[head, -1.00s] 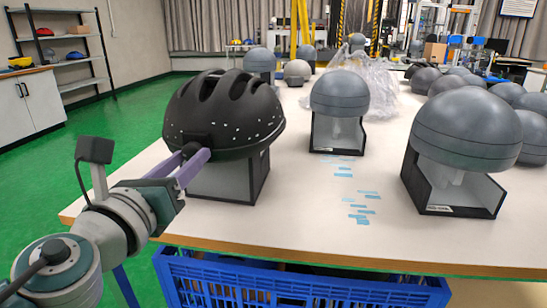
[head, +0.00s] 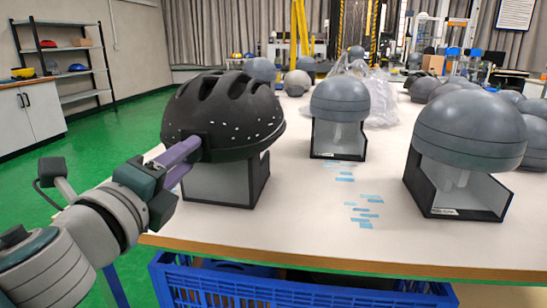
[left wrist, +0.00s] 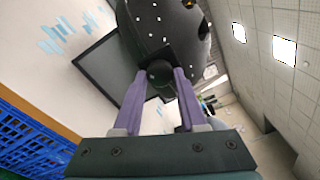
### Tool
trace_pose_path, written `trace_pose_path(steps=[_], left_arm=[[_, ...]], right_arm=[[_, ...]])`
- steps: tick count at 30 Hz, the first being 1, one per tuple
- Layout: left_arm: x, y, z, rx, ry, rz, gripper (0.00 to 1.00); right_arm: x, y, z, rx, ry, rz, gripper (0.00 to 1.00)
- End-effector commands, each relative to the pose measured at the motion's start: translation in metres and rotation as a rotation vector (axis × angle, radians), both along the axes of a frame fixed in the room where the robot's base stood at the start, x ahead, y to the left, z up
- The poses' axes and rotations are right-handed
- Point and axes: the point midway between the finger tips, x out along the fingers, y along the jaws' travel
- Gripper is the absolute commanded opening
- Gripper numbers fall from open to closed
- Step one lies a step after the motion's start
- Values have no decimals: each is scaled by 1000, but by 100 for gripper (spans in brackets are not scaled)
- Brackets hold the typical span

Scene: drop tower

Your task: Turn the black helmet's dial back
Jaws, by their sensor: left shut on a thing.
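The black helmet (head: 225,112) sits on a grey headform stand (head: 228,182) at the left of the table. It also shows in the left wrist view (left wrist: 160,28). Its round black dial (left wrist: 160,73) is at the helmet's lower rear edge, between my left gripper's purple fingers. My left gripper (head: 196,146) is shut on the dial; the fingers partly hide it in the head view. My right gripper is not in any view.
Grey headforms on black-edged stands stand to the right, one in the middle (head: 339,98) and a larger one (head: 468,130). Blue tape strips (head: 365,212) lie on the white table (head: 310,215). A blue crate (head: 300,285) is below the front edge.

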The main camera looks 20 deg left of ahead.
Motion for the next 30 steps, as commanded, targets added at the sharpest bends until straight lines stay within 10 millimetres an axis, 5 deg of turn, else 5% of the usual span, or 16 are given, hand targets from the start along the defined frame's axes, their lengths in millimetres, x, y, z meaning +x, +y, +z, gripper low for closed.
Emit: trace_pose_path(steps=[15, 30], left_arm=[[0, 0, 1, -412, -81, -11, 0], [0, 0, 1, -550, -108, -17, 0]], right_arm=[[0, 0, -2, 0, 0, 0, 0], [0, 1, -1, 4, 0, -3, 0]])
